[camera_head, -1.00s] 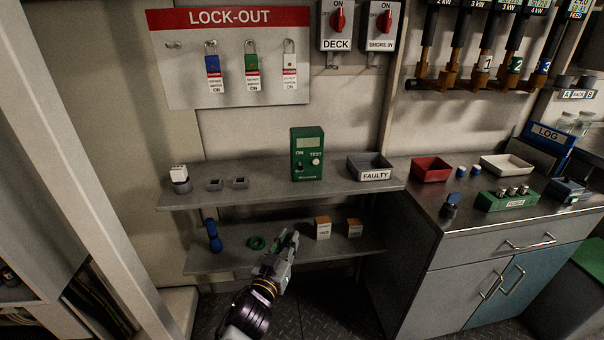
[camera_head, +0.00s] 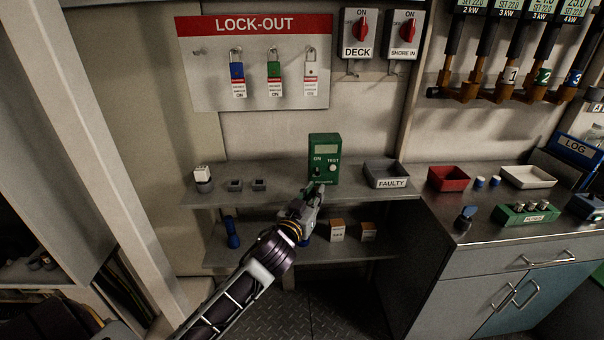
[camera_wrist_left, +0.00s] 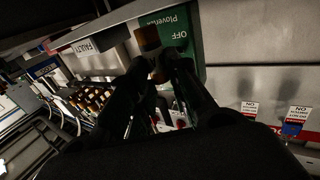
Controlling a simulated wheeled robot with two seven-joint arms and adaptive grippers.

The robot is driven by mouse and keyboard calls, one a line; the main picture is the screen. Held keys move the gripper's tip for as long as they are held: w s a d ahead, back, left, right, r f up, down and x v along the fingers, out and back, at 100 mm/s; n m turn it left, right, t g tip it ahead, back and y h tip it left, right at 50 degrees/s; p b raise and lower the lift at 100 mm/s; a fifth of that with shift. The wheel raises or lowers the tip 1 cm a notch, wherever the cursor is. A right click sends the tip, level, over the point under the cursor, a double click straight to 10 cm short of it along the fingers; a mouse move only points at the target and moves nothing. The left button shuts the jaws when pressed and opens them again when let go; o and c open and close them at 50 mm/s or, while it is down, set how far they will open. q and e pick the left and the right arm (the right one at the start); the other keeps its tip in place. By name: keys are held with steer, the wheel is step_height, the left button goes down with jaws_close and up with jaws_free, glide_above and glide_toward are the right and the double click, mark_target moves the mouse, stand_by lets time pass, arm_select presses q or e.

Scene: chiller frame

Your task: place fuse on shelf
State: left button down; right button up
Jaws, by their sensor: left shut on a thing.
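My left gripper (camera_head: 316,193) is at the front edge of the upper shelf (camera_head: 283,196), just in front of the green tester (camera_head: 324,150). In the left wrist view, its dark fingers (camera_wrist_left: 160,78) are closed around a small brownish piece, which looks like the fuse (camera_wrist_left: 147,38). The fuse shows against the tester's green face (camera_wrist_left: 182,30), marked OFF. I cannot tell whether it touches the tester. In the head view the fuse is too small to make out. My right gripper is not in view.
On the upper shelf are two small grey blocks (camera_head: 259,185), a white-topped piece (camera_head: 203,176) and the grey FAULTY tray (camera_head: 385,171). Small boxes (camera_head: 337,231) and a blue tool (camera_head: 232,233) stand on the lower shelf. Bare upper shelf lies left of the tester.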

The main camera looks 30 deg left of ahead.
arm_select(q)
steer(key=w+a+r+n+y+p, duration=0.2)
steer(key=w+a+r+p, duration=0.2)
steer(key=a+r, duration=0.7)
steer(key=w+a+f+n+g+y+p, duration=0.1)
steer(key=a+y, duration=0.2)
steer(key=a, duration=0.3)
steer(key=shift+a+f, duration=0.15)
steer(key=shift+f, duration=0.15)
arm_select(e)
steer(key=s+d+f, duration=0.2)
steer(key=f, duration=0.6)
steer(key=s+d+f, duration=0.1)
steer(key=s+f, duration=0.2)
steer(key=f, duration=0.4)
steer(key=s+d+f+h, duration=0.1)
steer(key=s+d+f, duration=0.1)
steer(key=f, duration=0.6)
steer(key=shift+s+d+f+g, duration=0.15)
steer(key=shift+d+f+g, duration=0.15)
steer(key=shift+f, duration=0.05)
arm_select(q)
steer(key=shift+w+f, duration=0.1)
